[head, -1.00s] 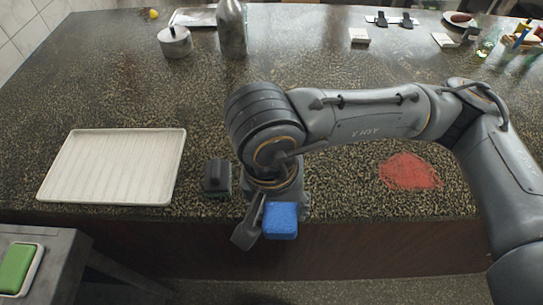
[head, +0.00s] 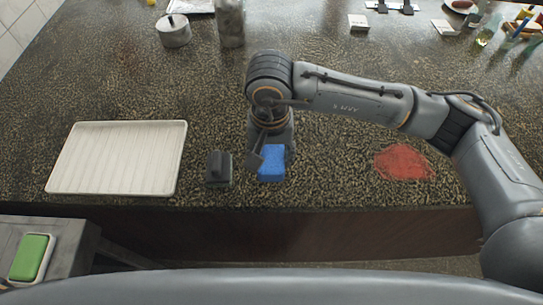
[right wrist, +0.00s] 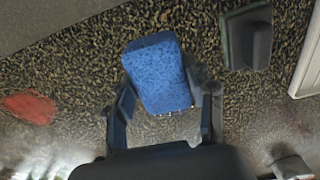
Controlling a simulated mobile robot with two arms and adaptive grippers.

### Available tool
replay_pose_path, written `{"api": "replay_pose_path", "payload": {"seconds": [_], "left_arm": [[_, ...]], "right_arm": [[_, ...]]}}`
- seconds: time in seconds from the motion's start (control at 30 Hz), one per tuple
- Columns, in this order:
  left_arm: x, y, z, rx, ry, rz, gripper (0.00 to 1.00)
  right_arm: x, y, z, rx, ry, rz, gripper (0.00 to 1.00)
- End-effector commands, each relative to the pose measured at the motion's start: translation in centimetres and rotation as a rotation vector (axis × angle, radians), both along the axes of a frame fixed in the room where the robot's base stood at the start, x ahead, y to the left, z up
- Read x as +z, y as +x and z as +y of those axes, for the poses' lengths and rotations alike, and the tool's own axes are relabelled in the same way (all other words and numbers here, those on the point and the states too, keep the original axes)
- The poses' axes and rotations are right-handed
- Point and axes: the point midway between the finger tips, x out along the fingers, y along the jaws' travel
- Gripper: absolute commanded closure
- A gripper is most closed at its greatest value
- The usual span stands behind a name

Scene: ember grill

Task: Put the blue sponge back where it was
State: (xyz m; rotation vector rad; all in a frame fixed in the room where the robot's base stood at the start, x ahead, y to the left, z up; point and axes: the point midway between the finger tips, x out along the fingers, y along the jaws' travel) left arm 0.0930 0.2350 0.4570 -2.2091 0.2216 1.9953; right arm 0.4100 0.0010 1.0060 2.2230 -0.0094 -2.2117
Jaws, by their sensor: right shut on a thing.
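The blue sponge (head: 271,163) is held between the fingers of my right gripper (head: 264,152), over the front part of the dark speckled counter. In the right wrist view the sponge (right wrist: 158,75) sits between the two fingers, with its far end sticking out past them. My right gripper points down. I cannot tell whether the sponge touches the counter. My left gripper is not in view.
A dark block with a handle (head: 218,168) stands just left of the sponge. A ribbed white tray (head: 64,184) lies further left. A red patch (head: 403,162) is on the right. A green sponge (head: 29,257) lies in a dish on a side stand. The counter's middle is clear.

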Motion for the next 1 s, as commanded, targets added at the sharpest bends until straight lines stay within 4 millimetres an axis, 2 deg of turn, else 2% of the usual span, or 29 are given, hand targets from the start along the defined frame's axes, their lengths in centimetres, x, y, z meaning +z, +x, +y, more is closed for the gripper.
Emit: {"api": "replay_pose_path", "payload": {"seconds": [0.2, 0.4, 0.83, 0.87, 0.93, 0.97, 1.0], "left_arm": [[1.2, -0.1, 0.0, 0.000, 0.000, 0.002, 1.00], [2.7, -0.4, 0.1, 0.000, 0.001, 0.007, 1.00], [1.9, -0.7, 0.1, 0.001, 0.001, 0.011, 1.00], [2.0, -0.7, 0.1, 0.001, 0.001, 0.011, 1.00], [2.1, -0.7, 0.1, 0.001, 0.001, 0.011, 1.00], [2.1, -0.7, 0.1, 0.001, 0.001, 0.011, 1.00], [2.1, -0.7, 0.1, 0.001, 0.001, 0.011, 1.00]], "right_arm": [[-1.6, 1.1, -0.2, -0.002, -0.002, 0.004, 0.72], [-4.0, 1.0, -0.1, 0.000, -0.001, 0.003, 0.72], [-4.8, 1.1, -0.1, 0.000, 0.000, -0.001, 0.72], [-4.7, 1.1, -0.1, 0.000, 0.000, -0.001, 0.42], [-4.6, 1.1, -0.1, 0.000, 0.000, -0.001, 0.28], [-4.6, 1.1, -0.1, 0.000, 0.000, -0.001, 0.24], [-4.6, 1.1, -0.1, 0.000, 0.000, -0.001, 0.24]]}}
